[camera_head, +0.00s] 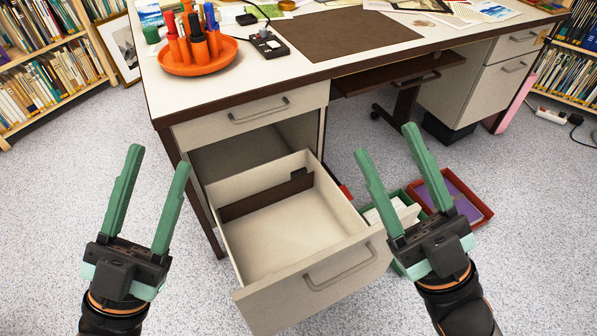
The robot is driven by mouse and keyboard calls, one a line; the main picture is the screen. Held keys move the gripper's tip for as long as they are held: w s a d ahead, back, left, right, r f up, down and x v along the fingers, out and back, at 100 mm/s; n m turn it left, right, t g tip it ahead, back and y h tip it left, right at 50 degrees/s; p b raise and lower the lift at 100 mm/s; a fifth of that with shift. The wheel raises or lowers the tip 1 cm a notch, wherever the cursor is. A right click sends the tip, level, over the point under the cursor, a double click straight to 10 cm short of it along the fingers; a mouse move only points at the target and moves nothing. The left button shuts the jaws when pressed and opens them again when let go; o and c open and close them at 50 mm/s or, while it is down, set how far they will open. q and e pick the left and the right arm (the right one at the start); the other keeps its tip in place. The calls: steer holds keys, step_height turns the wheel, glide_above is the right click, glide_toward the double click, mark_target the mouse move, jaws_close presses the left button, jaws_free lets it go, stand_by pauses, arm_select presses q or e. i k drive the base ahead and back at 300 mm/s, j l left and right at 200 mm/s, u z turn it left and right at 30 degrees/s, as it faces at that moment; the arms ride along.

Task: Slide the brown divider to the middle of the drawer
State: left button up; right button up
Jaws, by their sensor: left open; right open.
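The brown divider (267,197) stands across the open lower drawer (290,235), near its back end. A small black clip-like piece (298,173) shows at the divider's right end. The drawer is pulled out of the desk and its floor in front of the divider is bare. My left gripper (159,157) is open and empty, left of the drawer and apart from it. My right gripper (385,140) is open and empty, right of the drawer, with its fingers apart from the divider.
The desk (232,79) carries an orange tray (188,68) of markers, a black device (269,44) and a brown mat (345,40). A green tray (411,189) and a red tray (481,217) lie on the floor at right. Bookshelves (51,85) stand at left.

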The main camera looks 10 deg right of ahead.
mark_target(301, 180)
steer(key=k+l, duration=0.15)
steer(key=l, duration=0.2)
steer(key=k+l+z, duration=0.15)
steer(key=l, duration=0.2)
steer(key=i+l, duration=0.1)
steer(key=l, duration=0.2)
steer(key=i+l+z, duration=0.1)
steer(key=l, duration=0.2)
steer(key=i+l, duration=0.15)
steer(key=l, duration=0.15)
steer(key=i+l, duration=0.1)
steer(key=i, duration=0.2)
steer(key=i+l+z, duration=0.15)
steer(key=i, duration=0.15)
